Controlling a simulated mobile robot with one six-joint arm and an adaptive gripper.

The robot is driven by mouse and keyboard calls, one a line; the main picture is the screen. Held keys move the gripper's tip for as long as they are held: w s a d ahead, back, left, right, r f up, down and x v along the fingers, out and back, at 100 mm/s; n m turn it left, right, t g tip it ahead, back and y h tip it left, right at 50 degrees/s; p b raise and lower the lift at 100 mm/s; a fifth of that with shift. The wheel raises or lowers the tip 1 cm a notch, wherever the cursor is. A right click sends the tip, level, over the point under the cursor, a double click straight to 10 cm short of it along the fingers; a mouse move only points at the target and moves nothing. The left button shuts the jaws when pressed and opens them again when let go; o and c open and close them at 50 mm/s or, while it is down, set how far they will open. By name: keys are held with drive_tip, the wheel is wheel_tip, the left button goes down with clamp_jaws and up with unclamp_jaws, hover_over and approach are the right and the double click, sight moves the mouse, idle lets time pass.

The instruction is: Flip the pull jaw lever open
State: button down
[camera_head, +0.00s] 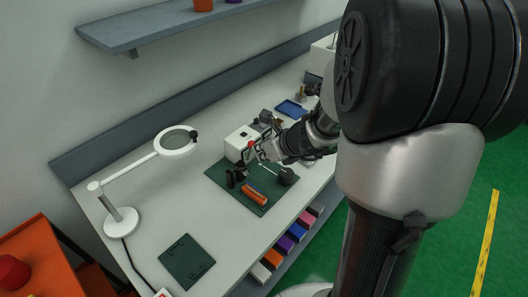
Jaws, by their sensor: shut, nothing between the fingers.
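My gripper (256,153) is at the end of my arm, over the back part of a dark green mat (222,178) on the bench. It is shut and empty, beside a white box (238,141). A black upright part (236,177) stands at the left of the mat. A thin light rod leads to a dark rounded part (287,176) at the mat's right. An orange block (256,197) lies at the front of the mat. The pull jaw lever is too small, or hidden by my gripper, to make out.
A white ring lamp (176,142) stands left on the bench (150,205). A dark green plate (186,261) lies at the front left, and a blue tray (290,109) at the back. Coloured bins (285,244) sit under the front edge. A shelf (160,24) hangs above.

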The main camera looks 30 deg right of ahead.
drive_tip(key=shift+r+p, duration=0.15)
drive_tip(key=shift+p, duration=0.15)
drive_tip(key=shift+w+a+r+g+p, duration=0.2)
drive_tip(key=shift+g+p, duration=0.1)
drive_tip(key=shift+p, duration=0.7)
drive_tip(key=shift+w+a+r+g+h+p, duration=0.1)
drive_tip(key=shift+w+r+g+h+p, duration=0.25)
drive_tip(key=shift+p, duration=1.45)
drive_tip(key=shift+w+a+r+g+h+p, duration=0.15)
drive_tip(key=shift+w+g+p, duration=0.3)
drive_tip(key=shift+p, duration=1.35)
drive_tip(key=shift+w+a+r+p, duration=0.2)
drive_tip(key=shift+w+p, duration=0.4)
drive_tip(key=shift+p, duration=0.2)
drive_tip(key=shift+w+a+r+p, duration=0.1)
drive_tip(key=shift+w+a+p, duration=0.1)
drive_tip(key=shift+w+p, duration=0.5)
drive_tip(key=shift+w+a+r+p, duration=0.15)
drive_tip(key=shift+w+p, duration=0.3)
drive_tip(key=shift+p, duration=0.5)
drive_tip(key=shift+w, duration=0.1)
drive_tip(key=shift+w+a+p, duration=0.25)
drive_tip(key=shift+w+p, duration=0.1)
drive_tip(key=shift+w, duration=0.1)
